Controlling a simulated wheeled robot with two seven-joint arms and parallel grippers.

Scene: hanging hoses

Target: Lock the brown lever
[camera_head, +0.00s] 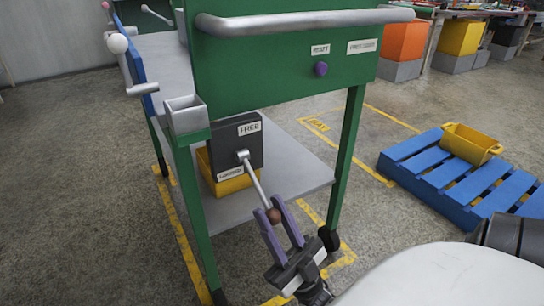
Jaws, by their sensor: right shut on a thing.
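The brown lever is a grey rod (257,182) with a brown ball knob (273,215) at its end. It comes out of a dark box (237,150) on the cart's lower shelf and slants down to the right. The box has a "FREE" label at its top right and another label at its lower left, too small to read surely. My right gripper (279,213) has purple fingers and is shut on the brown knob, one finger on each side. My left gripper is not in view.
A green cart (285,60) with a grey handle bar (300,20) stands above the box. A white-knobbed lever (118,44) sticks out at its left. A blue pallet (440,178) with a yellow bin (470,144) lies at right. Floor between is clear.

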